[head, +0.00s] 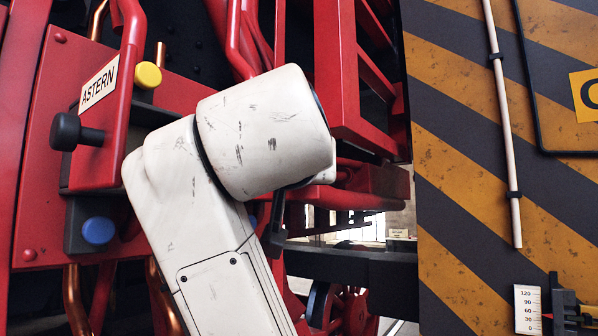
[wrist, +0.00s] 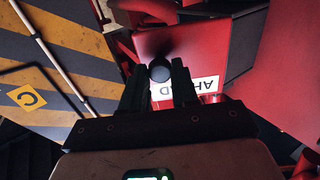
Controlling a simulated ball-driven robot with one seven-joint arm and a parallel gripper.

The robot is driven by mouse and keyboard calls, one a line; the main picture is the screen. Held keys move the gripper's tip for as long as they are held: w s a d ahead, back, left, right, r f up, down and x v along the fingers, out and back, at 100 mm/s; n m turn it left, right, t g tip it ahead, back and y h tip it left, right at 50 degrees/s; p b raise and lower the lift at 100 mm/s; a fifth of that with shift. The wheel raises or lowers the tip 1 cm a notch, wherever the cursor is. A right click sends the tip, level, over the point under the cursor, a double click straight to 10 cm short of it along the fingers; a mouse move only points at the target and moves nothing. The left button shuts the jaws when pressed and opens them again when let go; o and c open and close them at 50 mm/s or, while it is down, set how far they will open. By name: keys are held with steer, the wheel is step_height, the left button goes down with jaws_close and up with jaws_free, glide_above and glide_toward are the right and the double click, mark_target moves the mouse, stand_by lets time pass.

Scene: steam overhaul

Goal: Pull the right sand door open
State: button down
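I cannot pick out a door that is clearly the right sand door in either view. In the wrist view my gripper (wrist: 159,67) is open, its two dark fingers apart. A round black knob (wrist: 160,73) shows between the fingertips, in front of a red plate (wrist: 178,42) with a white label reading "AH…D" (wrist: 205,85), partly covered by a finger. I cannot tell whether the fingers touch the knob. In the head view my white arm fills the middle and my gripper is not visible.
A red "ASTERN" lever (head: 103,90) with a black knob (head: 75,131) stands at left, near a yellow button (head: 148,75) and a blue button (head: 98,230). A yellow-and-black striped panel (head: 470,130) with a pale rod (head: 505,120) and a gauge (head: 527,309) stands at right.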

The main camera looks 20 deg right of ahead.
steer(key=c, duration=0.8)
jaws_free()
steer(key=shift+c, duration=0.2)
steer(key=shift+s, duration=0.1)
steer(key=b+v, duration=0.3)
steer(key=v, duration=0.7)
steer(key=shift+s+a, duration=0.2)
steer(key=shift+s, duration=0.05)
steer(key=shift+c, duration=0.5)
